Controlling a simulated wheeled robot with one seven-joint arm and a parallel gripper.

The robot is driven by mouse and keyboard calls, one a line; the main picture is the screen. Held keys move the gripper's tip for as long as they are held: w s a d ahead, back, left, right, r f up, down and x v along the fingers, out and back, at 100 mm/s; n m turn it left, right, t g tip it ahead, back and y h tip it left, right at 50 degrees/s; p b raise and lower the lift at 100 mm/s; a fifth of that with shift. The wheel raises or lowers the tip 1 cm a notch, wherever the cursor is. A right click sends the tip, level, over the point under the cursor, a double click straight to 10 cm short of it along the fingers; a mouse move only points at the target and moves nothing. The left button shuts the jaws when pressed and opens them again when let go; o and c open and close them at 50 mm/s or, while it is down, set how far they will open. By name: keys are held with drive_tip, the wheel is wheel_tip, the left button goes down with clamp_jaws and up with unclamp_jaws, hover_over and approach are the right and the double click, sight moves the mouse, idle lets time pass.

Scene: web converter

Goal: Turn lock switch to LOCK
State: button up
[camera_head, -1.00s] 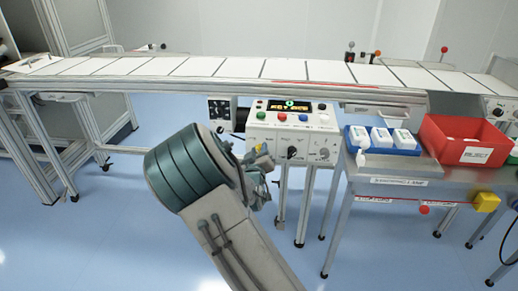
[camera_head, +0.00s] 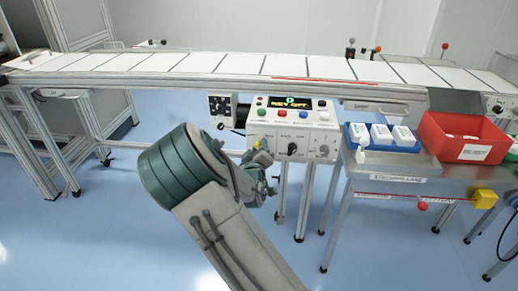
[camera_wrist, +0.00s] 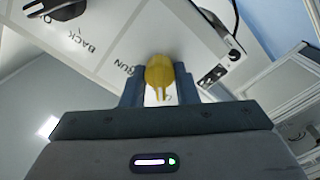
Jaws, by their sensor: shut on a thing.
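The white control panel (camera_head: 293,138) stands under the belt in the head view, with coloured buttons and a lit display (camera_head: 291,102). The lock switch shows as a yellow handle (camera_wrist: 159,74) on the panel in the wrist view, beside a "RUN" label. My gripper (camera_wrist: 160,90) is shut on this yellow handle, one dark finger on each side. In the head view my gripper (camera_head: 262,158) is at the panel's lower left, and my wrist partly hides that corner. The handle's exact angle and a LOCK mark are not clear.
A black knob (camera_wrist: 63,8) sits near the "BACK" label in the wrist view. A long belt (camera_head: 240,66) runs above the panel. To the right, a bench (camera_head: 400,166) holds a blue tray with white bottles and a red bin (camera_head: 430,132). The blue floor in front is open.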

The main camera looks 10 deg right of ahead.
drive_tip(key=o, duration=1)
drive_tip(key=shift+s, duration=0.1)
drive_tip(key=p+v, duration=0.1)
drive_tip(key=v, duration=1.2)
drive_tip(key=shift+s+a+p, duration=0.15)
drive_tip(key=shift+s+p, duration=0.15)
drive_tip(key=shift+p, duration=0.05)
